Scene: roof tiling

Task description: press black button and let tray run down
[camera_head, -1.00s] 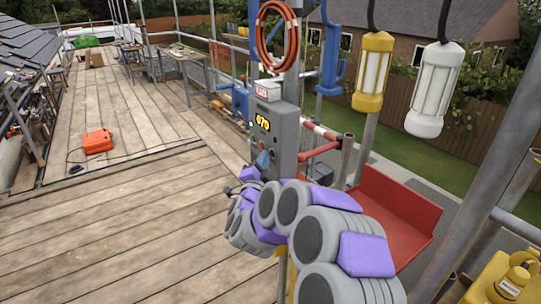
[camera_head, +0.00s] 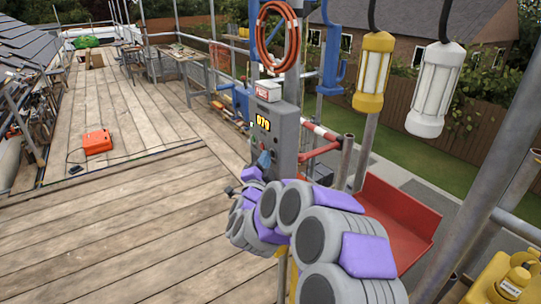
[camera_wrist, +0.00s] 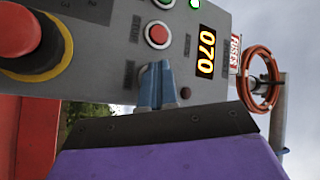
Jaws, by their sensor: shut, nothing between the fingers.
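The grey control box (camera_head: 275,130) stands on the scaffold post. In the wrist view it fills the upper part, with a red mushroom button (camera_wrist: 20,30) on a yellow ring, a red button (camera_wrist: 158,34) and a lit display reading 070 (camera_wrist: 206,52). A small dark round spot (camera_wrist: 186,93) sits beside my fingertips. I cannot make out a black button; my fingers may cover it. My gripper (camera_wrist: 155,80) has blue fingers, shut and empty, close against the box face; I cannot tell if they touch. The red tray (camera_head: 400,212) is right of my arm.
An orange hose coil (camera_head: 278,38) hangs above the box. A yellow lamp (camera_head: 373,70) and a white lamp (camera_head: 436,90) hang at the right. An orange case (camera_head: 97,141) lies on the planks. The deck at left is mostly clear.

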